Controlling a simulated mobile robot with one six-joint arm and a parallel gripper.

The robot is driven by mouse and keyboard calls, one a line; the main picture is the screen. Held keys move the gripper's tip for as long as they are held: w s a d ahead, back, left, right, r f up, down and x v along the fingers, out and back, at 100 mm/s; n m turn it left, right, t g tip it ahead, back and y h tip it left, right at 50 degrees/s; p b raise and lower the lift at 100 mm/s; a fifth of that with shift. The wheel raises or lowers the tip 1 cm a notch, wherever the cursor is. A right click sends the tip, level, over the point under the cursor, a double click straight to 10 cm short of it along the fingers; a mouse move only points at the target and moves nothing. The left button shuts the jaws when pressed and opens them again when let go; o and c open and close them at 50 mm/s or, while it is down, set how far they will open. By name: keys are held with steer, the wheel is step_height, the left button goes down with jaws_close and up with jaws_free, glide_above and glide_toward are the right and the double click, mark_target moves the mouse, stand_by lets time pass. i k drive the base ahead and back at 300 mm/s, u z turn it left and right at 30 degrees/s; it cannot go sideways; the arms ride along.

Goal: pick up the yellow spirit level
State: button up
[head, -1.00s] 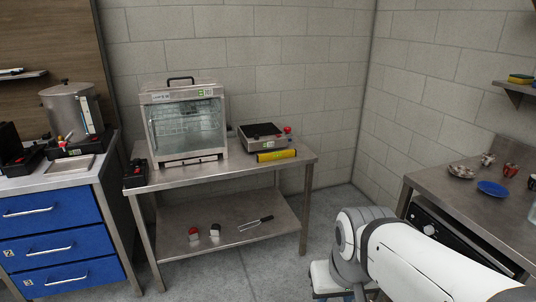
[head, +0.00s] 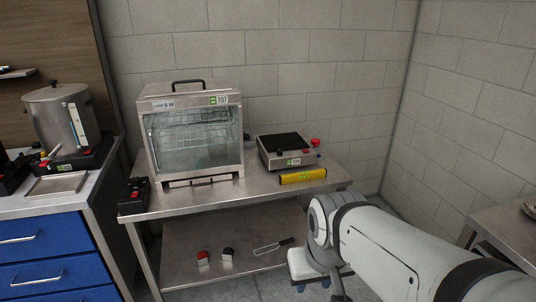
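The yellow spirit level (head: 302,176) lies on the steel table (head: 255,186) near its front edge, right of the middle. It lies just in front of a hot plate unit with a black top (head: 286,150). My white arm reaches in from the lower right in the head view. My gripper (head: 338,296) seems to show only in part at the bottom edge, below and right of the level and apart from it. Its fingers cannot be made out.
A glass-fronted display cabinet (head: 193,133) stands left on the table, with a black box with red buttons (head: 133,195) beside it. The lower shelf (head: 190,240) holds small items. A blue drawer unit (head: 50,240) stands left, another steel counter (head: 505,228) right.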

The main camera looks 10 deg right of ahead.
mark_target(316, 173)
steer(key=z, duration=0.2)
steer(key=i, duration=1.5)
steer(key=z, duration=0.7)
steer(key=k, duration=0.8)
steer(key=z, duration=0.15)
steer(key=i, duration=0.95)
steer(key=u, duration=0.1)
